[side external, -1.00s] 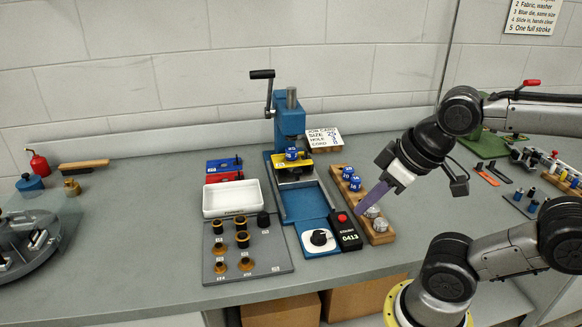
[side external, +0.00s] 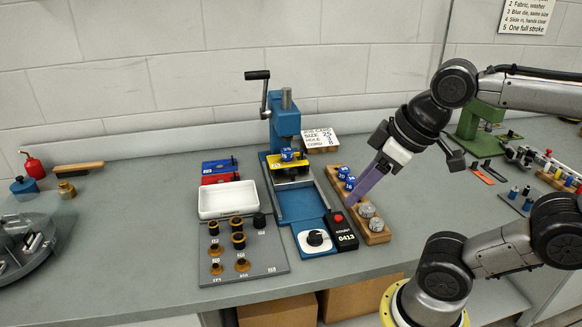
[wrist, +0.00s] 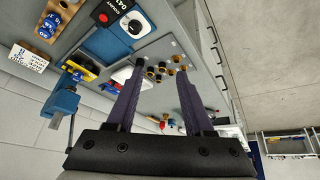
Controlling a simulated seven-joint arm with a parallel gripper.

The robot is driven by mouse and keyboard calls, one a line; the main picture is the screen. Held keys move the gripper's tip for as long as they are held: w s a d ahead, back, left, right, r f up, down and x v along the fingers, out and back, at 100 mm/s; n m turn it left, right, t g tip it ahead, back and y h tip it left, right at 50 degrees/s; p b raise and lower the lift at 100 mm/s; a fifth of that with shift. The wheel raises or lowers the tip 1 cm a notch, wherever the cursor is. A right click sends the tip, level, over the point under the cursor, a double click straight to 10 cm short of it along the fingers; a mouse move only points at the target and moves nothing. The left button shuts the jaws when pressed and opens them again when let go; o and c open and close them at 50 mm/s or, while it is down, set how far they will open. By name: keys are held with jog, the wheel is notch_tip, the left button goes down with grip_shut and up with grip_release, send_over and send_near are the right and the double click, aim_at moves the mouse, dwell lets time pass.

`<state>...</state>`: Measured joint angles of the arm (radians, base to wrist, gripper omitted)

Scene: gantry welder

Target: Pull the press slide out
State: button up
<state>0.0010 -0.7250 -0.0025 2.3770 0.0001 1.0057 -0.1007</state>
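The blue press (side external: 286,122) stands at the back middle of the bench, with a black-handled crank at its upper left. Under its head is a yellow piece (side external: 291,163) with a blue numbered die (side external: 288,155) above it. A flat blue bed (side external: 297,204) extends from the press towards the front. I cannot tell exactly where the slide's edges are. The press also shows at left in the wrist view (wrist: 62,103). My gripper (side external: 353,204) is right of the bed, above the wooden die rack. In the wrist view my gripper (wrist: 160,67) has its purple fingers apart with nothing between them.
The wooden rack (side external: 377,238) holds blue dies and silver pieces. A black box marked 0413 (side external: 342,233) and a dial panel (side external: 315,241) sit at the bed's front. A white tray (side external: 228,214) and grey board (side external: 275,268) lie to the left. A card stands behind right.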

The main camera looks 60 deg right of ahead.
jog(key=shift+o, duration=0.8)
jog(key=w+d+r, duration=0.2)
jog(key=w+r, duration=0.5)
jog(key=shift+w+g, duration=0.2)
jog(key=shift+g, duration=0.2)
jog(key=m+g, duration=0.3)
jog(key=g, duration=0.2)
send_over(293, 170)
notch_tip(293, 170, down, 12)
jog(key=f, duration=0.1)
jog(key=shift+n, duration=0.3)
notch_tip(293, 170, down, 12)
jog(key=shift+s+a+f, duration=0.1)
jog(key=shift+f, duration=0.15)
grip_shut()
jog(key=shift+r, duration=0.1)
